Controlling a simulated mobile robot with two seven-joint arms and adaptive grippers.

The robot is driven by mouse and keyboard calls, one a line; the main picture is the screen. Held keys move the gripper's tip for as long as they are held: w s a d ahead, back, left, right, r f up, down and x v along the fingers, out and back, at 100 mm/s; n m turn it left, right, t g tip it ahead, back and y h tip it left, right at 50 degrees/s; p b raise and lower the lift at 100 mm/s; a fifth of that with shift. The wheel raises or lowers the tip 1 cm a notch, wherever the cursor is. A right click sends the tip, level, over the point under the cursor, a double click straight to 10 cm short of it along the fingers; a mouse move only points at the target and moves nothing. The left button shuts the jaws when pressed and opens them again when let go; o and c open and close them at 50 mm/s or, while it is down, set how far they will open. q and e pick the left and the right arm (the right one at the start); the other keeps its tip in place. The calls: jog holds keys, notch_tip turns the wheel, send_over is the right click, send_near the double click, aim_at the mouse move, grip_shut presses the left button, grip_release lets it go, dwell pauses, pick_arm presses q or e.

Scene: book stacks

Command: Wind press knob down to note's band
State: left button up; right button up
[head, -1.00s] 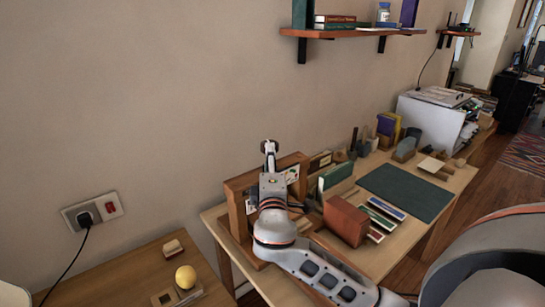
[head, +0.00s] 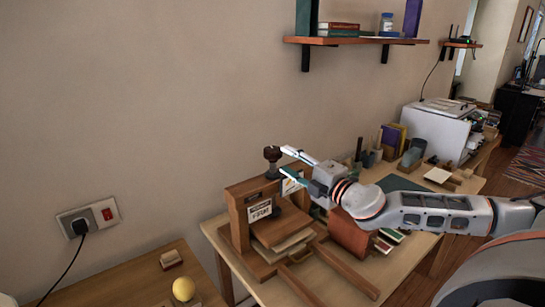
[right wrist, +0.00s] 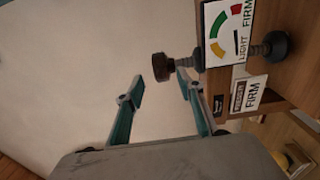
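The wooden press (head: 238,210) stands at the left end of the table, with its dark knob (head: 272,154) on top. In the right wrist view the knob (right wrist: 162,66) lies just beyond the fingertips, around the gap between them. My right gripper (head: 287,160) is open and empty beside the knob. A note (head: 259,211) on the press front reads "FIRM" on its lower line; it also shows in the wrist view (right wrist: 249,95). A gauge card (right wrist: 228,32) has green, yellow and red bands and the words LIGHT and FIRM. My left gripper is out of view.
A red-brown block (head: 349,233) stands close right of the press. Books and a green mat (head: 400,184) lie farther right. A shelf (head: 355,41) hangs on the wall above. A lower table with a yellow ball (head: 183,289) is at front left.

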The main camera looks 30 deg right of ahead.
aim_at(279, 156)
jog(key=shift+d+f, duration=0.1)
jog(key=shift+f, duration=0.05)
jog(key=shift+w+r+p, duration=0.2)
jog(key=shift+w+p, duration=0.1)
jog(key=shift+w, duration=0.45)
jog(key=w, duration=0.1)
jog(key=w+p, duration=0.1)
jog(key=w, duration=0.2)
jog(key=shift+w+a, duration=0.35)
jog(key=shift+a, duration=0.05)
jog(key=shift+w+a+f+p, duration=0.1)
jog(key=shift+w+f+p, duration=0.15)
jog(key=shift+w, duration=0.45)
jog(key=c, duration=0.9)
jog(key=shift+r, duration=0.15)
